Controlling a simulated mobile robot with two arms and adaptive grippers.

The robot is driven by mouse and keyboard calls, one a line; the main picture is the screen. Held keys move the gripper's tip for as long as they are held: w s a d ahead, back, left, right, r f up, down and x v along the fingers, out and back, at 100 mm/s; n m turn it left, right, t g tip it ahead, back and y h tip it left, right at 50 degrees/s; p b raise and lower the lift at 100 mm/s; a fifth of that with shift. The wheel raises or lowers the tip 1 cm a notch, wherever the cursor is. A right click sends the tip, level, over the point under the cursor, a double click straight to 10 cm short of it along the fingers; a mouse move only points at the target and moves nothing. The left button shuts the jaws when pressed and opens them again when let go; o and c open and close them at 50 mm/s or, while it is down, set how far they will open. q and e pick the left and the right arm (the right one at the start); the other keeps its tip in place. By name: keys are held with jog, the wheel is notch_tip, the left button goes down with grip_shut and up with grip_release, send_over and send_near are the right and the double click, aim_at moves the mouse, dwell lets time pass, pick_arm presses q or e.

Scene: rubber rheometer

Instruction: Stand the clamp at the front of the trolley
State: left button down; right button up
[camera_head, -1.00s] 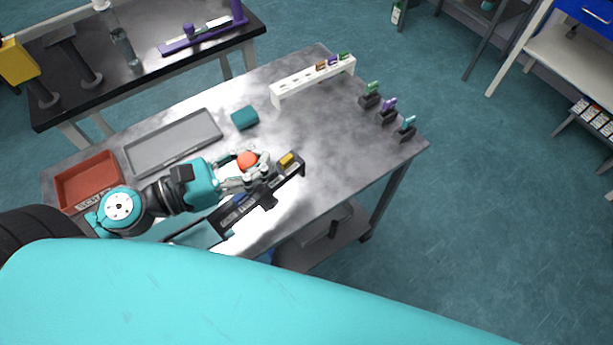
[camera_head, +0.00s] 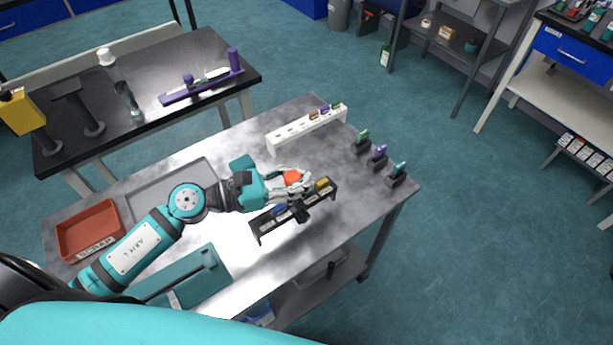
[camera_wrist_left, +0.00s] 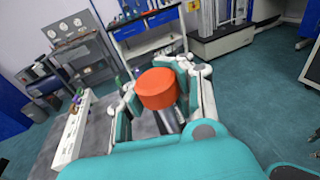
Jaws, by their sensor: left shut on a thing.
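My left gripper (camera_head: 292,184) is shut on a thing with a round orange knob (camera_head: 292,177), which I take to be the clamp. The orange knob (camera_wrist_left: 156,88) shows large between the fingers (camera_wrist_left: 165,100) in the left wrist view, with a grey stem below it. A long black bar frame (camera_head: 264,224) with a yellow piece (camera_head: 322,184) and a blue piece hangs under the hand and seems part of the clamp. I cannot tell whether it touches the grey trolley top (camera_head: 340,222). My right gripper is not in view.
A white rack (camera_head: 290,136) stands at the back, with several small coloured clips on black bases to its right. The front right is clear.

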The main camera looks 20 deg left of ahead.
pick_arm(q)
jog(key=shift+w+d, duration=0.35)
jog(key=shift+w, duration=0.55)
notch_tip(320, 180, down, 4)
jog(key=shift+r, duration=0.2)
jog(key=shift+f, duration=0.2)
jog(key=c, duration=1.2)
grip_release()
jog(key=shift+r, duration=0.1)
